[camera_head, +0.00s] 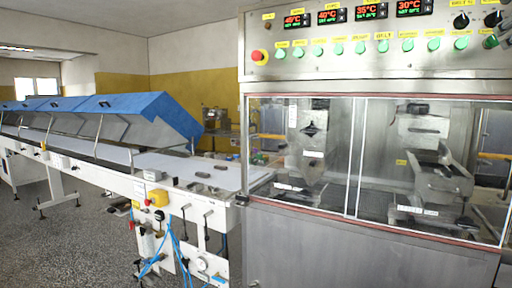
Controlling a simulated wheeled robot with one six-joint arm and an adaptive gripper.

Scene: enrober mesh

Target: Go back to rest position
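My gripper and arm do not show in the camera_head view. The enrober machine (370,255) stands at the right, a steel cabinet with clear sliding windows (385,130) in front. The windows look closed. Behind the glass are metal parts, with a tilted steel piece (440,178) at the right. Its mesh cannot be made out clearly.
A long white conveyor (175,167) with raised blue covers (150,107) runs from the machine to the far left. Blue hoses (180,255) hang below it. A control panel (375,50) with green buttons and red displays tops the machine. Speckled floor (75,240) is open at the lower left.

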